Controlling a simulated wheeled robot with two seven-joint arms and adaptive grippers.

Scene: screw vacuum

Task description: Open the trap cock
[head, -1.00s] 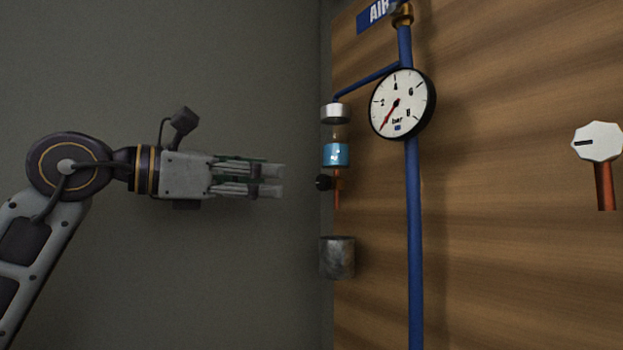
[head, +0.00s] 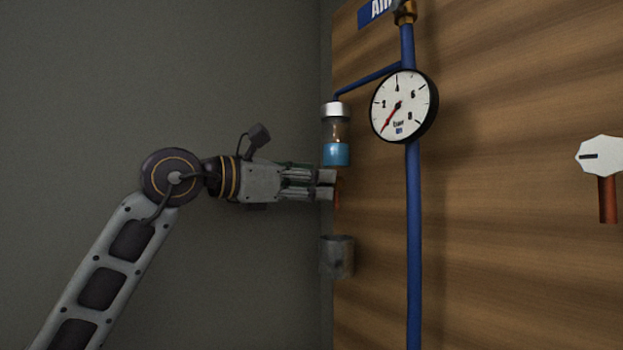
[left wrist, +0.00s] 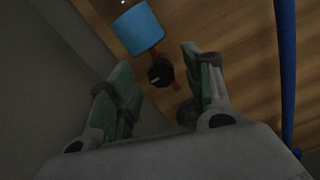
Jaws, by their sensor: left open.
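The trap is a clear bowl with blue liquid (head: 336,153), hung from a blue pipe on the wooden panel. Its blue part also shows in the left wrist view (left wrist: 138,29). The trap cock, a black knob with a pale mark (left wrist: 160,72), sits below it on a thin orange-red pipe. In the head view the knob is hidden behind my fingers. My left gripper (head: 328,184) is just below the trap; in the left wrist view its open fingers (left wrist: 158,78) lie on either side of the knob, with gaps visible. My right gripper is not in view.
A grey metal cup (head: 337,257) is under the trap. A pressure gauge (head: 404,106) and a vertical blue pipe (head: 414,240) stand to the right. A white knob (head: 600,156) on a red pipe is at far right. Free space lies left of the panel.

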